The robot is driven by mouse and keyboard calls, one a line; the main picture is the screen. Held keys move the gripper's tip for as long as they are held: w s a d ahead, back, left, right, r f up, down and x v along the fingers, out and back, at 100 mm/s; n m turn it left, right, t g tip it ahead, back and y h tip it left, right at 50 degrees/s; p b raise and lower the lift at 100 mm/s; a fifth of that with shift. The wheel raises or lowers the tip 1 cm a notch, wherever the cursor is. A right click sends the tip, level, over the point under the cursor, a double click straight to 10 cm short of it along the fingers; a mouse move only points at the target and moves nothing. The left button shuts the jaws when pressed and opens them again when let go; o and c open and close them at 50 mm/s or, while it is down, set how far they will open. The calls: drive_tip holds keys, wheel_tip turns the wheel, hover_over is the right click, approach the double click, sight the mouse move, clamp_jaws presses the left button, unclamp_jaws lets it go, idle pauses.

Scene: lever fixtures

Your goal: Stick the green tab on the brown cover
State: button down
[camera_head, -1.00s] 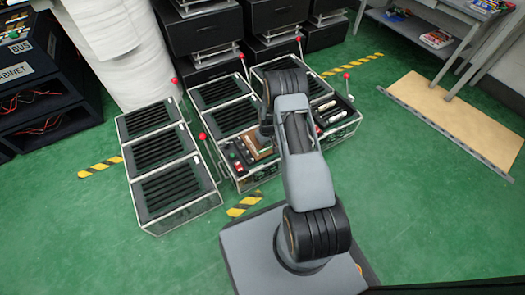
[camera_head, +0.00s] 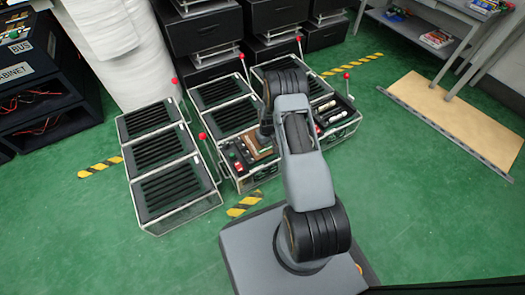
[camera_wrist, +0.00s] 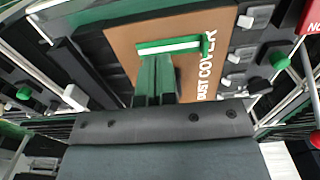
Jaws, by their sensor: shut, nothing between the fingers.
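The brown cover (camera_wrist: 122,48) lies in the wrist view as a flat panel with white "DUST COVER" lettering along its right side. The green tab (camera_wrist: 180,46) is a narrow bright green strip with a pale edge, lying across the upper part of the cover. My gripper (camera_wrist: 156,60) is shut, with its dark greenish fingers at the near edge of the tab. Nothing shows between the fingers, and I cannot tell whether they touch the tab. In the head view the cover (camera_head: 259,153) shows small on the middle fixture, partly hidden by my arm.
A green knob (camera_wrist: 281,61) and several grey switches stand right of the cover. A red-topped lever (camera_head: 203,137) rises left of the middle fixture, beside the left vented fixture (camera_head: 168,170). Open green floor (camera_head: 400,200) lies to the right.

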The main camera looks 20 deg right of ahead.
drive_tip(key=shift+f+b, duration=1)
drive_tip(key=shift+f, duration=0.25)
drive_tip(key=shift+r, duration=0.15)
idle(0.5)
drive_tip(key=shift+r+p, duration=2.45)
drive_tip(key=shift+r, duration=1.05)
